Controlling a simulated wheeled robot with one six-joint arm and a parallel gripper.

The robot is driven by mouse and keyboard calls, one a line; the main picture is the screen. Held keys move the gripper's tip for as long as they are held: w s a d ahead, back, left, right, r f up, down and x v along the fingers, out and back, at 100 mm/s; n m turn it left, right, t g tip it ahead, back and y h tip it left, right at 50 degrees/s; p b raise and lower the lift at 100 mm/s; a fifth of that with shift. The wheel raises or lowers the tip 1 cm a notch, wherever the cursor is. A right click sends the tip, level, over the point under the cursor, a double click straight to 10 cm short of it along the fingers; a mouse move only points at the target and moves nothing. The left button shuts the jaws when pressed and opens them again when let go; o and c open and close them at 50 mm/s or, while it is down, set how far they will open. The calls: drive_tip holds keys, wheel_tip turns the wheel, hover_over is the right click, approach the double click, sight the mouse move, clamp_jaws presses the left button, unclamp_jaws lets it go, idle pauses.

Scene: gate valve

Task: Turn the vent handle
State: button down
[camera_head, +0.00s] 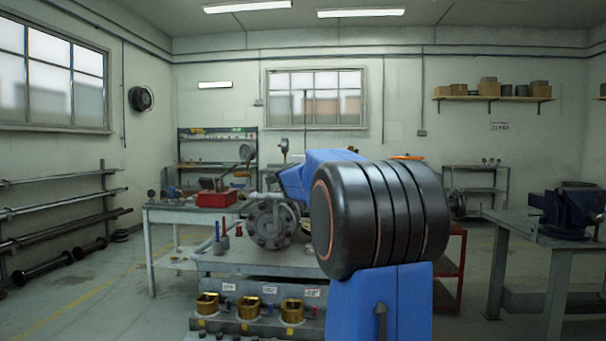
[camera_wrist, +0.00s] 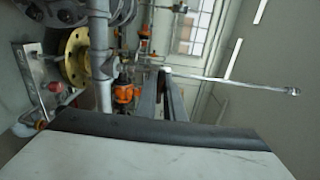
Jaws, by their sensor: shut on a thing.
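In the wrist view my gripper (camera_wrist: 164,76) shows as two dark fingers reaching away from the pale wrist body. Its fingertips are shut at the near end of a thin pale bar (camera_wrist: 235,84), which I take for the vent handle. The bar runs right from the fingertips to a small rounded end. The exact contact is too small to make out. Orange valve parts (camera_wrist: 124,93) sit just left of the fingers beside a thick grey vertical pipe (camera_wrist: 100,60). In the head view my own arm hides the gripper and the handle.
In the wrist view a yellow flange (camera_wrist: 76,57) and a red knob (camera_wrist: 54,87) lie left of the pipe. In the head view a bench (camera_head: 170,215) carries a red box (camera_head: 216,199); a grey flanged valve (camera_head: 270,224) stands beside it. A vise bench (camera_head: 520,222) is at right.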

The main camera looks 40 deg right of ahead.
drive_tip(key=shift+f, duration=0.15)
drive_tip(key=c, duration=1.9)
unclamp_jaws()
drive_tip(key=shift+o, duration=0.2)
drive_tip(key=v, duration=1.7)
drive_tip(key=shift+s, duration=0.25)
drive_tip(key=shift+a, duration=0.2)
